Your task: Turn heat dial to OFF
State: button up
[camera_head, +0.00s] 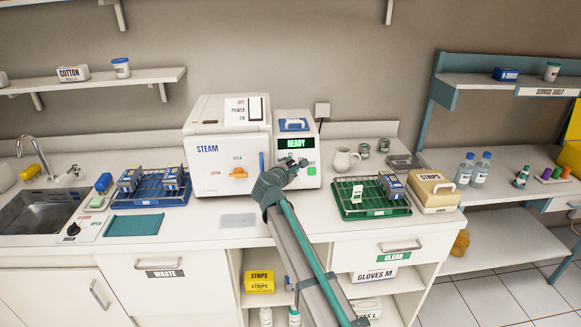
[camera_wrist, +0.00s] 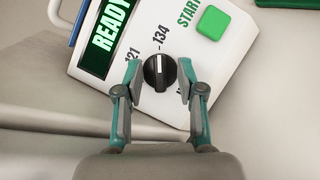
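The dial (camera_wrist: 160,72) is a round black knob with a white pointer line on the white control panel. In the wrist view the marks 121 and 134 show around it, and the line points roughly toward 134. Another label at its right is mostly hidden by a finger, and I cannot read OFF. My gripper (camera_wrist: 159,84) is open, with one finger on each side of the dial and visible gaps between. In the head view my gripper (camera_head: 283,172) is in front of the panel of the STEAM unit (camera_head: 215,172) and hides the dial.
A green START button (camera_wrist: 213,23) and a green READY display (camera_wrist: 109,27) are close to the dial. The STEAM unit has an orange latch (camera_head: 239,173) and a blue handle. A blue rack (camera_head: 150,196) stands left, a green rack (camera_head: 370,212) and a white mug (camera_head: 343,158) right.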

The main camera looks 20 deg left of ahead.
grip_shut()
